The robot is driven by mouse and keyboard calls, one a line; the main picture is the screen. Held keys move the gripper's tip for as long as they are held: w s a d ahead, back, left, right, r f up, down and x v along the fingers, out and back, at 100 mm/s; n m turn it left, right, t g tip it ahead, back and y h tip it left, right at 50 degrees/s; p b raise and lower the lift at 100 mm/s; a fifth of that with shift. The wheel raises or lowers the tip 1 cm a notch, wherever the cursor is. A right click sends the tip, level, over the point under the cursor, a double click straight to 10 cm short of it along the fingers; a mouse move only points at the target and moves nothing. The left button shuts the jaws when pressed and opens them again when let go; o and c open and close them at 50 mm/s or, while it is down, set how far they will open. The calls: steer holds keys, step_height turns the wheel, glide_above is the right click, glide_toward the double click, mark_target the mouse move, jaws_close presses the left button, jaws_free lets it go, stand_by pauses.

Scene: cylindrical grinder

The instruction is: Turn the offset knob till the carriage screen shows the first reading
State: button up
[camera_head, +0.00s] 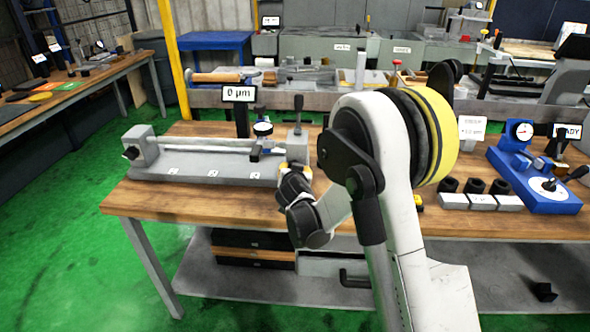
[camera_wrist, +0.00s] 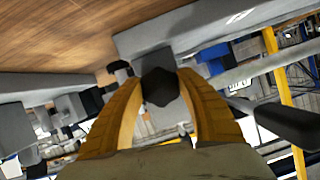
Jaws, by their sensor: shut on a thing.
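The carriage screen (camera_head: 240,93) stands above the grey bench fixture (camera_head: 205,172) and reads "0 µm". A round dial gauge (camera_head: 263,129) sits on the fixture below it. In the wrist view, a dark faceted knob (camera_wrist: 161,87) lies between the yellow fingers of my gripper (camera_wrist: 160,92). The fingers are shut on its two sides. In the head view, my gripper (camera_head: 283,167) is at the right end of the fixture, beside the upright grey block. My wrist and arm hide the knob there.
A white card (camera_head: 472,128) with small print, hard to read, stands to the right behind my arm. A blue gauge stand (camera_head: 535,180) and several black-topped grey blocks (camera_head: 482,201) are at the right. A black lever (camera_head: 298,110) rises near my gripper. The wooden front edge at left is clear.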

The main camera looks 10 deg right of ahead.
steer(key=shift+n+h, duration=0.4)
steer(key=shift+n, duration=0.1)
stand_by(0.3)
steer(key=o, duration=0.9)
steer(key=v, duration=1.2)
steer(key=shift+r, duration=0.15)
